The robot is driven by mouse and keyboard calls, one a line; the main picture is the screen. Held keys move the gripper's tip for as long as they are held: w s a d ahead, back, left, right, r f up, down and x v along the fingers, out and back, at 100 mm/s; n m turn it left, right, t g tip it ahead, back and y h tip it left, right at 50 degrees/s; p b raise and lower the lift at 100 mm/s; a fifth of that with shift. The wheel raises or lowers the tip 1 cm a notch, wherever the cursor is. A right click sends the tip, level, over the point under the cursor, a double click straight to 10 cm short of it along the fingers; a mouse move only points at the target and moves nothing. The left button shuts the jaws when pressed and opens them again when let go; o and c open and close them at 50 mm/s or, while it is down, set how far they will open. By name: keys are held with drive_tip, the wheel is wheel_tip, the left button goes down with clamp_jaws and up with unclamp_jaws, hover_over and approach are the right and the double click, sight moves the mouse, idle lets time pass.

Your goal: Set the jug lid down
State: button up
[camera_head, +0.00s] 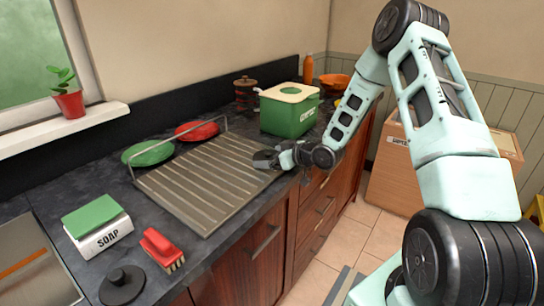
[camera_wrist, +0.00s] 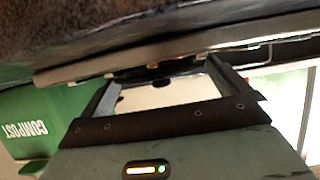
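My gripper (camera_head: 266,159) is low at the right edge of the ribbed drying rack (camera_head: 190,212), over the counter's front. In the wrist view my gripper's fingers (camera_wrist: 165,70) stand apart at their bases. A black round lid with a knob (camera_head: 121,286) lies flat on the counter at the front left, well away from my gripper. I cannot tell whether this is the jug lid. No jug is clearly visible.
The green compost bin (camera_head: 290,116) stands behind my gripper. Green (camera_head: 148,153) and red (camera_head: 197,130) plates are behind the rack. The soap box (camera_head: 98,226) and red brush (camera_head: 161,249) lie left of it. A lidded brown pot (camera_head: 246,92) is at the back.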

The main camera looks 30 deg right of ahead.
drive_tip(key=shift+r, duration=0.2)
drive_tip(key=b+v, duration=0.1)
drive_tip(key=v, duration=1.1)
drive_tip(key=a+g, duration=0.1)
drive_tip(key=a, duration=0.3)
drive_tip(key=a+n+g+h, duration=0.1)
drive_tip(key=a, duration=0.2)
drive_tip(key=a+r+g, duration=0.1)
drive_tip(key=a, duration=0.3)
drive_tip(key=shift+w+a+g, duration=0.3)
drive_tip(key=shift+w+g, duration=0.1)
drive_tip(key=s+a+r+n+g+h, duration=0.1)
drive_tip(key=s+a+r+g, duration=0.15)
drive_tip(key=s+a, duration=0.65)
drive_tip(key=s+a+r+n+g+h, duration=0.1)
drive_tip(key=s+a+g, duration=0.3)
drive_tip(key=s+a, duration=0.45)
drive_tip(key=s+a+r+g, duration=0.1)
drive_tip(key=s, duration=0.5)
drive_tip(key=s+a+r+g+h, duration=0.1)
drive_tip(key=s+a, duration=0.1)
drive_tip(key=s, duration=0.4)
drive_tip(key=shift+a+n, duration=0.3)
drive_tip(key=shift+r+g, duration=0.1)
drive_tip(key=shift+g, duration=0.15)
